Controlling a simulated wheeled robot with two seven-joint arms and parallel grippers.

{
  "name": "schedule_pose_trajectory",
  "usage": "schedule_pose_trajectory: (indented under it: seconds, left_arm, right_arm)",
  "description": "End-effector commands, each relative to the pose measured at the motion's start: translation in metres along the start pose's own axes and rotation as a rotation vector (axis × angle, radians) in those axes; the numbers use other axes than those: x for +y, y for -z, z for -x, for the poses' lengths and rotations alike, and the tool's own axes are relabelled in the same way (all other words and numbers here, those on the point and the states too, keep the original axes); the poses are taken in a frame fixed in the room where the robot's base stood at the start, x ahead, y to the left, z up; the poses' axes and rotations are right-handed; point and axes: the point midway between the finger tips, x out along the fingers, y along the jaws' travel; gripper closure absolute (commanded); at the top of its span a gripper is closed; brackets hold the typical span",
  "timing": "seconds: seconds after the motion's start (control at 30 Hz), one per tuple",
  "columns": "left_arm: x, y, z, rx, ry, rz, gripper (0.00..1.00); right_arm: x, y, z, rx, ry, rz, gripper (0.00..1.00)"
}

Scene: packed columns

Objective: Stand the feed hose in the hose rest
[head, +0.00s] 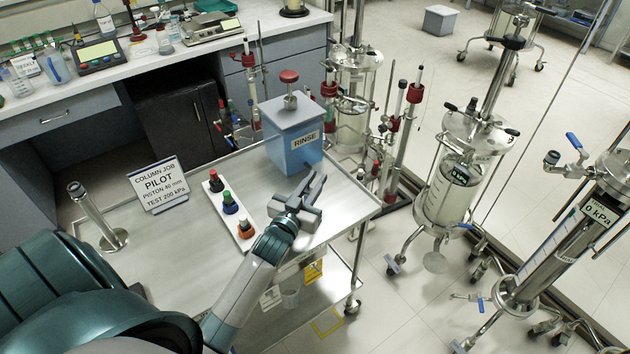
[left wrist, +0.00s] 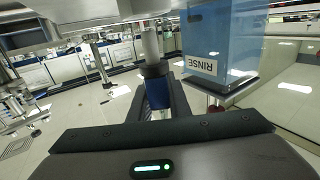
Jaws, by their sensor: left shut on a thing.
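My left gripper (head: 312,190) is over the right part of the steel cart top, in front of the blue RINSE box. In the left wrist view it is shut on a piece with a pale grey tube, a dark collar and a blue band (left wrist: 157,92), which I take as the feed hose. In the head view the gripper hides most of this piece. A slanted metal tube on a round foot (head: 97,213) stands at the cart's left end; it looks like the hose rest, though no label shows. My right gripper is out of view.
The RINSE box (head: 292,150), with a red knob, stands at the cart's back right. A white strip (head: 242,236) with several coloured fittings lies left of my gripper. A PILOT sign (head: 159,184) stands farther left. Bare cart top (head: 180,240) lies between the strip and the slanted tube.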

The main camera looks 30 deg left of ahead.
Motion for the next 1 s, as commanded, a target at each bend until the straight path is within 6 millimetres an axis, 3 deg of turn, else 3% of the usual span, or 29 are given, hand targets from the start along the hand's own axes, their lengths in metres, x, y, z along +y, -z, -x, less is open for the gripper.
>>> schedule_pose_trajectory:
  seconds: [1.0]
  left_arm:
    - [0.0000, 0.0001, 0.0000, 0.000, 0.000, 0.000, 1.00]
  right_arm:
    - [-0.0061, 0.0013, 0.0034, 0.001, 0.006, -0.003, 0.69]
